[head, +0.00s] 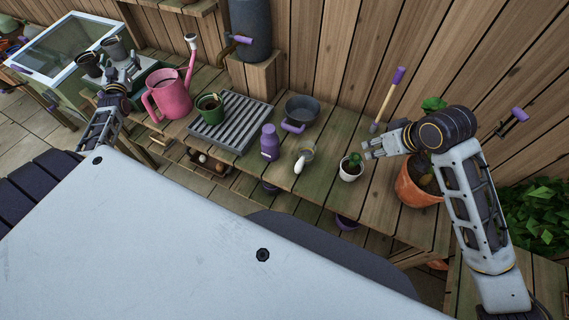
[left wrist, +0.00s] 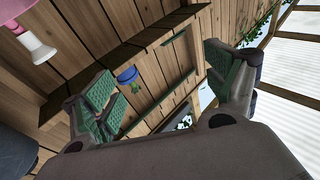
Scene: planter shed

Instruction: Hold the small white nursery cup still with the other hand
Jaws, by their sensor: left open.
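The small white nursery cup (head: 349,174) stands upright on the plank bench, right of the middle in the head view, with a green seedling in it. My right gripper (head: 368,148) is just behind and to the right of the cup, its fingers apart and pointing left. It looks clear of the cup, with nothing visible between its fingers. My left gripper (head: 124,68) is far to the left, near two dark pots. Its padded fingers are wide apart and empty in the left wrist view (left wrist: 160,62). The cup is not in the left wrist view.
A slatted tray (head: 243,125) and pink watering can (head: 168,97) lie between my grippers.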

